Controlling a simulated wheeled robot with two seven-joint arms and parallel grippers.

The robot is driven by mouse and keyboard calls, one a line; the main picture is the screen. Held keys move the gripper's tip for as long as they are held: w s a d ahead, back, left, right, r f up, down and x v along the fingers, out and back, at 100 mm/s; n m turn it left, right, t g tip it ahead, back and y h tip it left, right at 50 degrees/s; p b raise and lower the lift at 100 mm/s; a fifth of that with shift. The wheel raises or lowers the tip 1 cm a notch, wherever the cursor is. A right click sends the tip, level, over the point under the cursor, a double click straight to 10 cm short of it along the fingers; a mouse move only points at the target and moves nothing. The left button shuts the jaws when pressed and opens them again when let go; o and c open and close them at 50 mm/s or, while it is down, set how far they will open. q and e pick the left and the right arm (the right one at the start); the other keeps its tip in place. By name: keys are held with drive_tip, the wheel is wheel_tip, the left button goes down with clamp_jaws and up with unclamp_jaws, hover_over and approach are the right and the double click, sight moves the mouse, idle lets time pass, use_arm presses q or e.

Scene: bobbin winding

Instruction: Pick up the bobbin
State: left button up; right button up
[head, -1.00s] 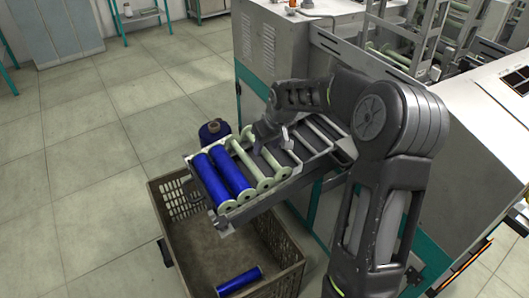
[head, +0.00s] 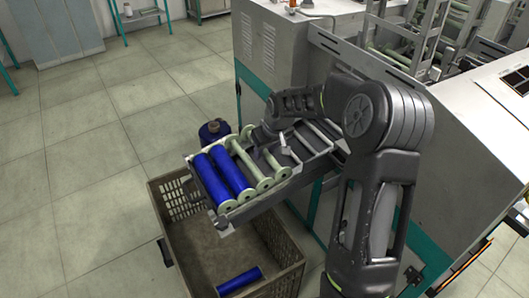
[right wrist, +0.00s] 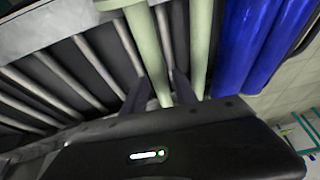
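Two blue-wound bobbins (head: 230,173) and two pale green bare bobbins (head: 247,160) lie side by side on a sloping rack (head: 240,212). My right gripper (head: 262,138) is over the upper end of the pale green pair. In the right wrist view its fingers (right wrist: 160,78) are apart, one on each side of a pale green bobbin (right wrist: 147,45). The other pale green bobbin (right wrist: 201,35) is just right of the right finger, with the blue bobbins (right wrist: 260,40) beyond. I cannot tell whether the fingers touch the bobbin.
A brown crate (head: 283,265) stands on the floor below the rack, with one blue bobbin (head: 239,280) inside. The large machine (head: 275,45) bounds the right side. The tiled floor at left is clear.

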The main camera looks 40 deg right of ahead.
sight(265, 151)
clamp_jaws()
idle(0.5)
wheel_tip(265, 151, up, 10)
idle(0.5)
idle(0.5)
